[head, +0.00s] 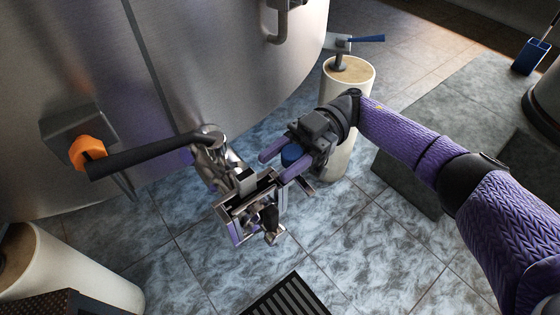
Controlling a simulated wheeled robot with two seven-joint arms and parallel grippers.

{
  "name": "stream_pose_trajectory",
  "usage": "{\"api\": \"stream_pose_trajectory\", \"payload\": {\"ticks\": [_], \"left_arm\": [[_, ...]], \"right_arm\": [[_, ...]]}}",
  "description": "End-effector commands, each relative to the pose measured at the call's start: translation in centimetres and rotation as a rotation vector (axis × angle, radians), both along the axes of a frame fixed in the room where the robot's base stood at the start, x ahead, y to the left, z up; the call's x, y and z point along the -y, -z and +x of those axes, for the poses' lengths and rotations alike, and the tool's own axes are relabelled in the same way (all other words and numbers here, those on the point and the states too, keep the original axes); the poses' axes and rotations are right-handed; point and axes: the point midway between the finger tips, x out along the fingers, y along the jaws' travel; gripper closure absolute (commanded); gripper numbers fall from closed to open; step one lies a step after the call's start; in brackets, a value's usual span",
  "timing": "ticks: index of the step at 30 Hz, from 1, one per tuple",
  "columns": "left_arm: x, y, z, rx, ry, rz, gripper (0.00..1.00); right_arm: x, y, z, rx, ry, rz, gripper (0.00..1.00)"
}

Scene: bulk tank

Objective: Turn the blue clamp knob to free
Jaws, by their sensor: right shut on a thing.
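The blue clamp knob (292,154) sits at the upper right end of a shiny metal clamp and valve assembly (250,200) in front of the steel tank. My right gripper (285,159) comes in from the right. Its two purple fingers lie on either side of the knob and are shut on it. The gripper partly hides the knob, so its turned angle cannot be told. My left gripper is not in view.
A black lever (145,158) with an orange hub (88,152) reaches across the steel tank (200,60). Cream cylinders stand behind my right gripper (347,72) and at the lower left (75,272). A floor grate (287,300) lies in front. Tiled floor at lower right is clear.

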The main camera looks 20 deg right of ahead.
Motion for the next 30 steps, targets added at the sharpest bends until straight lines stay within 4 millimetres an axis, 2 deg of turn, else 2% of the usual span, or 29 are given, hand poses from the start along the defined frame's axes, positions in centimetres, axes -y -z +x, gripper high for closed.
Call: {"api": "stream_pose_trajectory", "payload": {"ticks": [1,10,22,23,27,28,30], "left_arm": [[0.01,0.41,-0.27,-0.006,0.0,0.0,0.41],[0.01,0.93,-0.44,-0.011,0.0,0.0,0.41],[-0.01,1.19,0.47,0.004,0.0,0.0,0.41],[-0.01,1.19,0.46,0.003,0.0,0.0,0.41],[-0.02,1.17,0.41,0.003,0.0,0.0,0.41],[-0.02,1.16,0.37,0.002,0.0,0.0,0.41],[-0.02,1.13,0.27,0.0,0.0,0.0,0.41]], "right_arm": [[-0.06,0.42,-0.06,-0.003,-0.02,-0.001,1.0],[-0.02,0.18,-0.22,-0.003,-0.08,-0.001,1.0],[-0.01,0.1,-0.26,-0.002,-0.086,0.0,1.0],[-0.01,0.1,-0.26,-0.002,-0.086,0.0,0.49],[0.0,0.07,-0.23,-0.001,-0.085,0.0,0.2],[0.0,0.06,-0.22,-0.001,-0.084,0.0,0.16],[0.02,0.05,-0.2,-0.001,-0.083,0.0,0.16]]}}
